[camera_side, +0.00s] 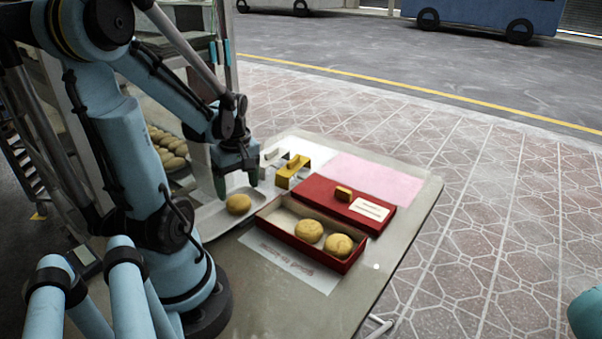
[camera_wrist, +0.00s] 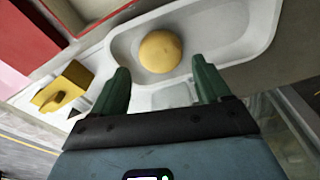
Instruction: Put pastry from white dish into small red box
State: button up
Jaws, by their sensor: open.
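A round golden pastry (camera_side: 239,203) lies in the white dish (camera_side: 214,226). In the wrist view the pastry (camera_wrist: 160,51) sits in the dish (camera_wrist: 240,45), ahead of the gripper and roughly between the lines of its fingers. My gripper (camera_side: 238,184) is above the dish, just behind the pastry. In the wrist view its two green fingers (camera_wrist: 160,88) are apart with nothing between them. The small red box (camera_side: 308,245) stands open on the table, right of the dish, with two pastries (camera_side: 324,237) in its right part. The box's left part is empty.
A red lid or closed box (camera_side: 343,204) with a label and a yellow block lies behind the open box. A yellow holder (camera_side: 292,172) stands behind the dish. A pink sheet (camera_side: 375,180) and a printed paper (camera_side: 289,262) lie flat. The front table (camera_side: 270,305) is clear.

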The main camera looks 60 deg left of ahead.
aim_at(239, 199)
jog(key=shift+a+f, duration=0.2)
jog(key=shift+f, duration=2.05)
jog(key=c, duration=0.8)
jog(key=shift+r, duration=0.1)
